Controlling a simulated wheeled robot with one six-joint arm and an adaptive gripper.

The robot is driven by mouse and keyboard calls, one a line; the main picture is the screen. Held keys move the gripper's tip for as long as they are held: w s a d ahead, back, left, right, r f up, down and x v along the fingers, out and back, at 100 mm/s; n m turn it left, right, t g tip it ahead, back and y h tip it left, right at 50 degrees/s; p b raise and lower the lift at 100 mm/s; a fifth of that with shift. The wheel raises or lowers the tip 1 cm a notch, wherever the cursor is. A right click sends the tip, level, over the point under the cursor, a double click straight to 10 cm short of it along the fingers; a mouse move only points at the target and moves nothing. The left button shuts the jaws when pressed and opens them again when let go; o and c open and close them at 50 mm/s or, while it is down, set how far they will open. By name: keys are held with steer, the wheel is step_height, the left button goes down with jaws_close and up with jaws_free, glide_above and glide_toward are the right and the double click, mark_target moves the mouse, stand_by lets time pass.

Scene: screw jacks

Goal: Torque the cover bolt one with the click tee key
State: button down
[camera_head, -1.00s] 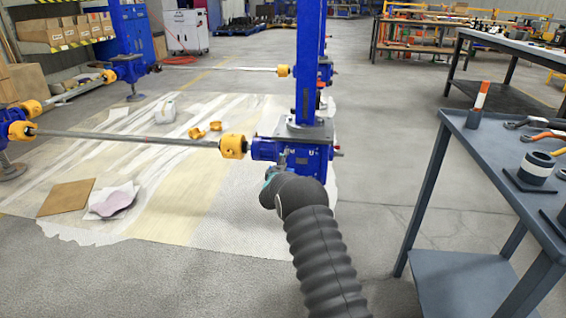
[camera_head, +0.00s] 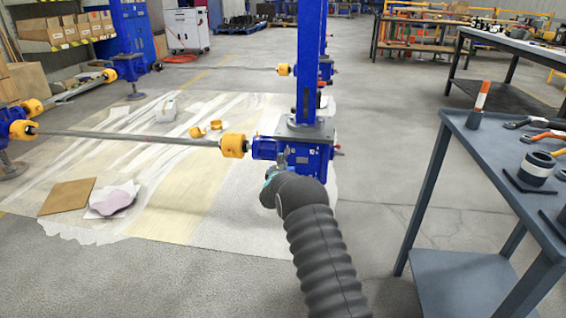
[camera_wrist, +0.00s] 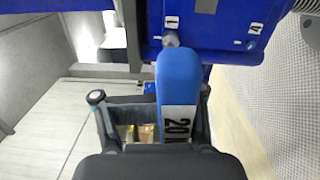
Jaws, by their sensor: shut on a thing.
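The click tee key (camera_wrist: 178,80) has a blue body with a white "20 N" label and fills the middle of the wrist view. My gripper (camera_wrist: 150,104) is shut on it. The key's far end reaches up to the blue gearbox cover (camera_wrist: 215,45), at a grey bolt head (camera_wrist: 171,39) just below the "1" label. I cannot tell whether the key is seated on that bolt or only in front of it. A "4" label is further right on the cover. In the head view, the blue screw jack gearbox (camera_head: 308,158) stands beyond my arm, which hides most of my gripper.
A shaft (camera_head: 130,136) with a yellow coupling (camera_head: 234,145) runs left from the gearbox. A grey table (camera_head: 480,150) with tools stands at the right. A brown board (camera_head: 67,196) and a pinkish cloth (camera_head: 116,202) lie on the floor sheet at the left.

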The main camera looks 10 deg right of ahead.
steer(key=shift+s+a, duration=0.1)
steer(key=shift+s, duration=0.05)
steer(key=shift+s+a, duration=0.15)
steer(key=shift+s, duration=0.4)
steer(key=shift+p+v, duration=0.35)
steer(key=shift+v, duration=2.15)
